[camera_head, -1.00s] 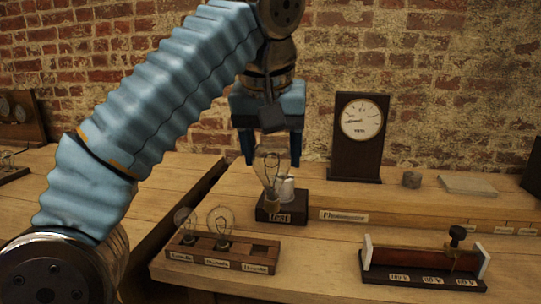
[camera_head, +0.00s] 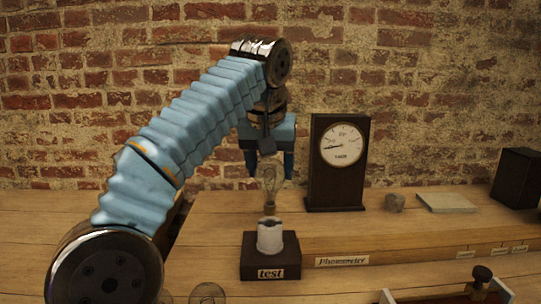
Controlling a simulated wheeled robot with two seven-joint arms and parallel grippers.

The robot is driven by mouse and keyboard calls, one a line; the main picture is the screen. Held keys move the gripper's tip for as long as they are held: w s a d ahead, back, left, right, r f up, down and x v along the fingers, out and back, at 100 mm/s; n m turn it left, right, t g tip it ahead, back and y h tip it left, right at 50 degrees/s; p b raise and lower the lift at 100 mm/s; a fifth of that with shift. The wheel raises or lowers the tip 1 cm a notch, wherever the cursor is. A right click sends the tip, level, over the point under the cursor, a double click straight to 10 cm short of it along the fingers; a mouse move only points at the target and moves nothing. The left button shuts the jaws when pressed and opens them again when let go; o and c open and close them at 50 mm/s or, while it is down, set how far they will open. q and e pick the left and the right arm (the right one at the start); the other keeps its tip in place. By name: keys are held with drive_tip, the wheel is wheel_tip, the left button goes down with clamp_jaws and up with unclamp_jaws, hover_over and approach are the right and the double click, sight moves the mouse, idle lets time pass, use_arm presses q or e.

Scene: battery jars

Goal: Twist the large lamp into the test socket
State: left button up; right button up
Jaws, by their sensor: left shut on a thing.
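The large lamp (camera_head: 270,176) is a clear glass bulb, upright with its base pointing down. My left gripper (camera_head: 270,169) is shut on its glass from above, with one dark blue finger on each side. The test socket (camera_head: 270,238) is a white cylinder on a dark wooden block (camera_head: 270,262) labelled "test". The lamp's base is in line with the socket's mouth in this view. I cannot tell whether it touches the socket or hangs just above or behind it. My right gripper is out of view.
A dial meter (camera_head: 338,165) in a dark case stands behind and to the right. Another bulb (camera_head: 208,293) is cut off at the bottom edge.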

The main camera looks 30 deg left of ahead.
sight(273, 185)
use_arm(q)
drive_tip(key=shift+f, duration=0.7)
drive_tip(key=shift+f+b, duration=0.85)
drive_tip(key=shift+f, duration=0.25)
drive_tip(key=shift+f, duration=0.1)
idle(0.9)
drive_tip(key=m+h+p, duration=0.1)
drive_tip(key=m, duration=0.1)
drive_tip(key=shift+m, duration=0.4)
drive_tip(key=shift+d+m+h+p, duration=0.15)
drive_tip(key=shift+m+h+p, duration=0.45)
drive_tip(key=shift+m, duration=1.1)
drive_tip(key=shift+d, duration=0.1)
